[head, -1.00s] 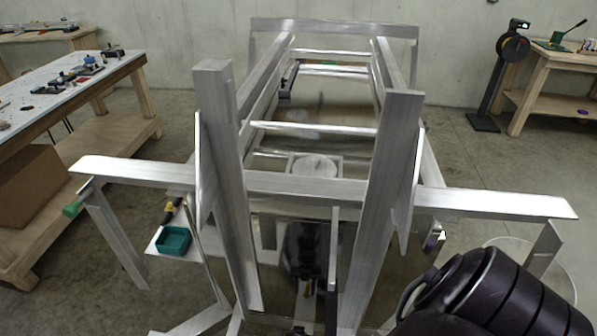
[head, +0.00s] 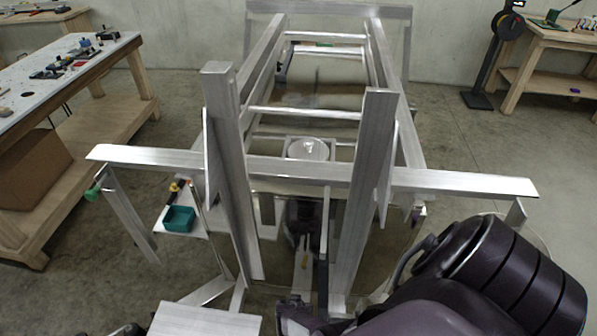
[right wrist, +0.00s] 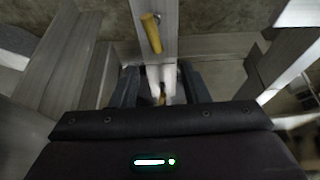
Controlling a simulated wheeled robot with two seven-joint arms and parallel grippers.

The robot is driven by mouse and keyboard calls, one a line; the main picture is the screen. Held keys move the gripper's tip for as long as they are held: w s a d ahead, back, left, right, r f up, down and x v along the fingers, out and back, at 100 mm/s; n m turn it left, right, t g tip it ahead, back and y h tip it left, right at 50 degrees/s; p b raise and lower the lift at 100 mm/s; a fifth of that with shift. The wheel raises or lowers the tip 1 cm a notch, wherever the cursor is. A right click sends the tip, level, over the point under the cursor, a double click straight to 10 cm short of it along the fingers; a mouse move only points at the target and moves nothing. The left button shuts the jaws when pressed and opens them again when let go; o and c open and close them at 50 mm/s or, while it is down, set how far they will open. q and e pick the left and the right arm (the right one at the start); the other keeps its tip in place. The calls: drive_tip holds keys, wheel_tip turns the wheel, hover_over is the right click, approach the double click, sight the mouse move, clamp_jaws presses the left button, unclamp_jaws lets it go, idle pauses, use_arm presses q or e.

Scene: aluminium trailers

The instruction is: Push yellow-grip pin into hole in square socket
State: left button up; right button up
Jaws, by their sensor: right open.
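A yellow grip (right wrist: 152,32) shows in the right wrist view against a pale aluminium bar, just beyond my fingertips. A second small yellow piece (right wrist: 162,98) shows lower, between the fingers. My right gripper (right wrist: 160,82) is open, its two dark fingers on either side of the bar; I cannot tell whether they touch anything. In the head view a small orange-yellow spot (head: 307,243) shows low between the uprights. I cannot make out the square socket or its hole for certain. A dark part at the bottom left edge may be my left gripper (head: 128,329), mostly cut off.
The aluminium trailer frame (head: 300,171) has two tall uprights (head: 228,150) close in front and a crossbar. A teal bin (head: 179,219) sits at left. Workbenches (head: 60,75) stand left and right. Open floor lies at right.

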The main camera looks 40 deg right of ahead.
drive_tip(key=shift+r, duration=0.1)
drive_tip(key=shift+w, duration=0.1)
drive_tip(key=shift+c, duration=0.2)
drive_tip(key=shift+w, duration=0.1)
drive_tip(key=shift+c, duration=1.2)
drive_tip(key=w+m+b, duration=0.1)
drive_tip(key=m+b, duration=0.1)
drive_tip(key=w+d+m+g+b, duration=0.1)
drive_tip(key=m+b, duration=0.1)
drive_tip(key=b, duration=0.1)
drive_tip(key=w+d+f+m+g+b, duration=0.1)
drive_tip(key=m+b, duration=0.1)
drive_tip(key=shift+d+b, duration=0.1)
drive_tip(key=shift+b, duration=0.2)
clamp_jaws()
drive_tip(key=shift+m+g, duration=0.4)
drive_tip(key=shift+m, duration=0.3)
drive_tip(key=b+x, duration=0.5)
drive_tip(key=b, duration=0.1)
drive_tip(key=shift+w+d+f, duration=0.1)
